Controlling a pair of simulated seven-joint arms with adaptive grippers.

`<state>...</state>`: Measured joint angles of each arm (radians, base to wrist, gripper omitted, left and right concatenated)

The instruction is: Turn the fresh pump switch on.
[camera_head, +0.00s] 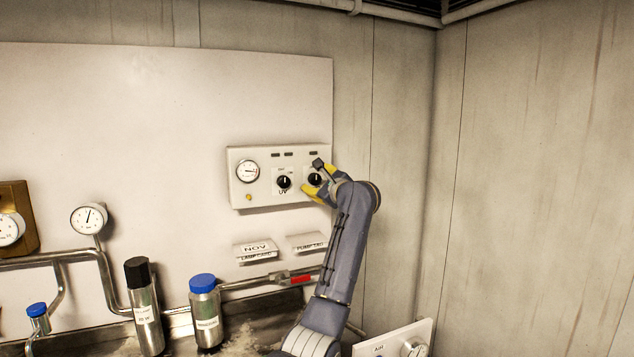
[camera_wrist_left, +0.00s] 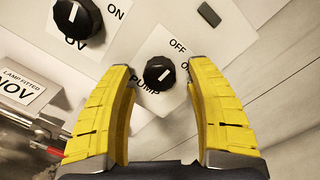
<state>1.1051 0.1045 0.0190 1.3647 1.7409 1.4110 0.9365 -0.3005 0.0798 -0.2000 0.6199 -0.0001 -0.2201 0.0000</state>
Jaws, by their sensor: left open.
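The pump switch is a round black knob on a white plate. It shows in the left wrist view (camera_wrist_left: 158,73) with the labels PUMP, OFF and a partly hidden ON, and in the head view (camera_head: 315,179) at the right of the control panel (camera_head: 240,194). It carries a white mark; I cannot tell surely which label this points at. My left gripper (camera_head: 311,176) is open at the panel. Its yellow fingers stand on either side of the knob in the left wrist view (camera_wrist_left: 158,66), with gaps visible. My right gripper is out of view.
A similar UV knob (camera_head: 283,182) sits just left of the pump knob, beside a gauge (camera_head: 248,171). Label cards (camera_head: 256,250) hang below the panel. Pipes, a black-capped bottle (camera_head: 147,318) and a blue-capped bottle (camera_head: 206,318) stand lower left. Bare wall (camera_head: 540,170) lies right.

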